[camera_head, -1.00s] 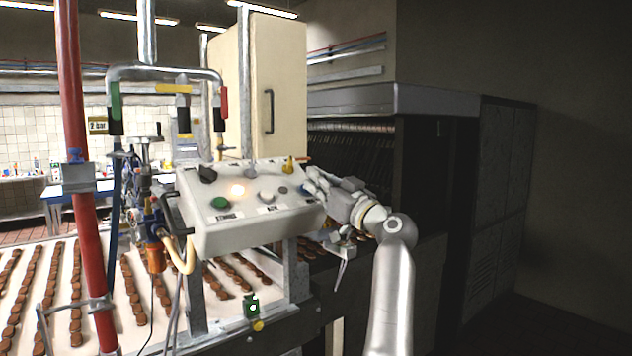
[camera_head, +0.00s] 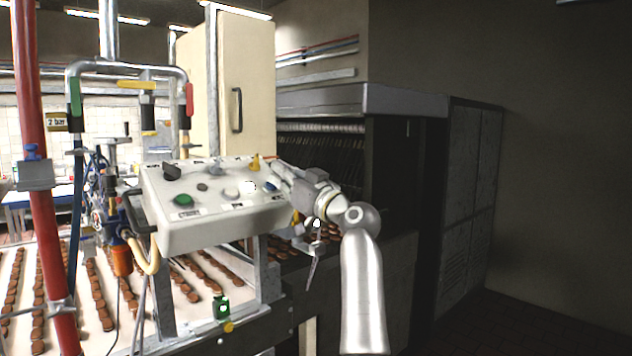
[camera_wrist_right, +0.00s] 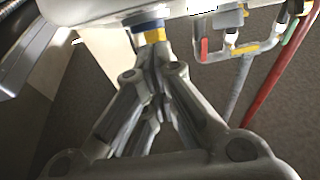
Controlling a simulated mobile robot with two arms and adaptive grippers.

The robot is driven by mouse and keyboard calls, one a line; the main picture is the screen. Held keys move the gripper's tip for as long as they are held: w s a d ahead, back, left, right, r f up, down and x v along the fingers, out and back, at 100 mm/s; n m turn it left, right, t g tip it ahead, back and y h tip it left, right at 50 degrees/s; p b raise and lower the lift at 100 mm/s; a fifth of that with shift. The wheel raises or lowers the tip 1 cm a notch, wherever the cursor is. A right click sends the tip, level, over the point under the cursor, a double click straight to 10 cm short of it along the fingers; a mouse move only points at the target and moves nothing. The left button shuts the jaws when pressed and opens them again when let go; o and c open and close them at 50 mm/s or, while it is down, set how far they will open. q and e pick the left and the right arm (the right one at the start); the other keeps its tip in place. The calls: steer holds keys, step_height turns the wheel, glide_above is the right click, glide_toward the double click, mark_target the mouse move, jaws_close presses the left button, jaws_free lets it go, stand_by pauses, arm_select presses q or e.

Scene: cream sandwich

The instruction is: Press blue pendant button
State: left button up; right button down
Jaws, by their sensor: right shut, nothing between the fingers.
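The blue button (camera_head: 270,187) is near the right edge of the pale control panel (camera_head: 218,235) in the head view. My right gripper (camera_head: 277,171) is shut and empty, with its tips at the panel's right edge, close beside the blue button. Whether they touch it cannot be told. In the right wrist view my shut fingers (camera_wrist_right: 150,48) point at a blue and yellow part (camera_wrist_right: 152,34) by the panel's pale edge (camera_wrist_right: 100,14). My left gripper is not in view.
The panel also has a green button (camera_head: 183,200), a white lit spot (camera_head: 250,187), a yellow knob (camera_head: 254,163) and a black knob (camera_head: 171,172). A red pipe (camera_head: 33,130) stands at the left. A conveyor (camera_head: 170,330) with rows of brown biscuits runs below.

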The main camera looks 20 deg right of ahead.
arm_select(q)
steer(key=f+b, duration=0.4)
steer(key=b, duration=0.1)
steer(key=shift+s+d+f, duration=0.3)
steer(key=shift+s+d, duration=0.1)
arm_select(e)
steer(key=r+v, duration=0.1)
steer(key=v, duration=1)
steer(key=shift+d+r, duration=0.2)
steer(key=shift+r, duration=0.25)
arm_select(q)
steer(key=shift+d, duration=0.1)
arm_select(e)
steer(key=shift+s+d, duration=0.1)
steer(key=shift+s, duration=0.15)
